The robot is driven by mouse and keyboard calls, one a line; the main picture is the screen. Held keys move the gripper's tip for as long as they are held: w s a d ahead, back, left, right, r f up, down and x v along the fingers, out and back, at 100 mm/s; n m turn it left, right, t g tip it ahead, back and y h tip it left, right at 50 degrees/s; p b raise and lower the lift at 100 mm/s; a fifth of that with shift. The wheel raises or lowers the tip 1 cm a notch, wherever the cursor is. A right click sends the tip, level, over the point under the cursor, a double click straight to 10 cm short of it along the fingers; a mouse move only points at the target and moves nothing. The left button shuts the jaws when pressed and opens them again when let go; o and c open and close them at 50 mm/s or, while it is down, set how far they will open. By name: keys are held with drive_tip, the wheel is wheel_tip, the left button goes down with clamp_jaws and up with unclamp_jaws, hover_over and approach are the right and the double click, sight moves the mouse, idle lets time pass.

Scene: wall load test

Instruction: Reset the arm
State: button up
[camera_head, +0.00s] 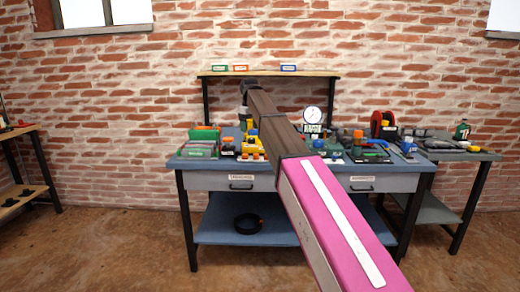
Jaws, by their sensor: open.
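My arm reaches from the lower right, with a pink link and then a dark brown link, out over the workbench (208,183). It bends down at its far end above the bench's left half. My gripper (243,122) hangs there, small and partly lost among the things behind it. It is open, and I see nothing held in it. The arm hides the middle of the bench top and part of its front.
A green case (202,147), a yellow item (252,149), a dial gauge (313,115) and a red reel (382,124) crowd the bench. A raised shelf (215,73) stands behind. A black pan (247,223) lies below. A side table (470,156) adjoins at right.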

drive_tip(key=s+d+f+m, duration=0.1)
drive_tip(key=s+d+f, duration=0.3)
drive_tip(key=f, duration=0.4)
drive_tip(key=s+d+f+m, duration=0.2)
drive_tip(key=s+d+f, duration=0.2)
drive_tip(key=f, duration=0.5)
drive_tip(key=s+d+f+m, duration=0.1)
drive_tip(key=s+d+f, duration=0.35)
drive_tip(key=f, duration=0.35)
drive_tip(key=s+d+f+m, duration=0.2)
drive_tip(key=s+d+f, duration=0.3)
drive_tip(key=s+f, duration=0.4)
drive_tip(key=s+d+f+m, duration=0.2)
drive_tip(key=s+d+f, duration=0.4)
drive_tip(key=s+f, duration=0.3)
drive_tip(key=s, duration=0.3)
drive_tip(key=shift+s+f+m, duration=0.25)
drive_tip(key=shift+s+m, duration=0.05)
drive_tip(key=shift+m, duration=0.1)
